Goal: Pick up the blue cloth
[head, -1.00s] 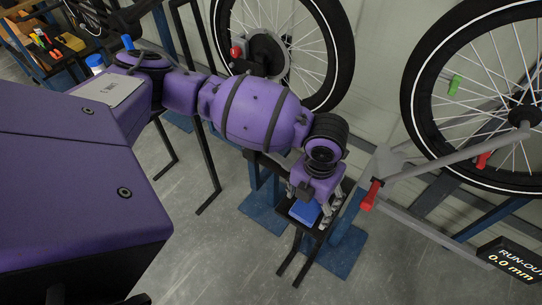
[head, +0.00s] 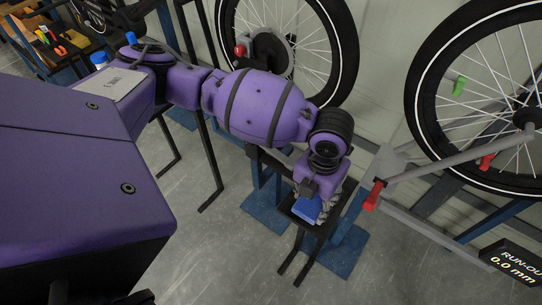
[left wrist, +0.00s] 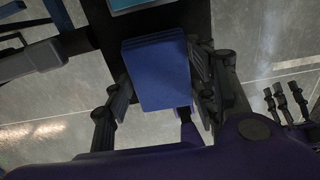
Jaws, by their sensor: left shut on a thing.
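The blue cloth (head: 307,208) is a folded, flat, block-like piece at the small black shelf (head: 322,228) in the head view. In the left wrist view the cloth (left wrist: 157,72) fills the space between the two fingers, with folded layers showing at its far edge. My left gripper (head: 320,205) points down over the shelf and is shut on the cloth; in the left wrist view its fingers (left wrist: 160,88) stand on either side of it. I cannot tell whether the cloth still touches the shelf.
Two bicycle wheels (head: 355,62) (head: 413,125) stand behind. A grey stand arm with a red handle (head: 373,196) is close right of my gripper. A run-out display (head: 511,262) is at lower right. The floor (head: 215,260) in front is clear.

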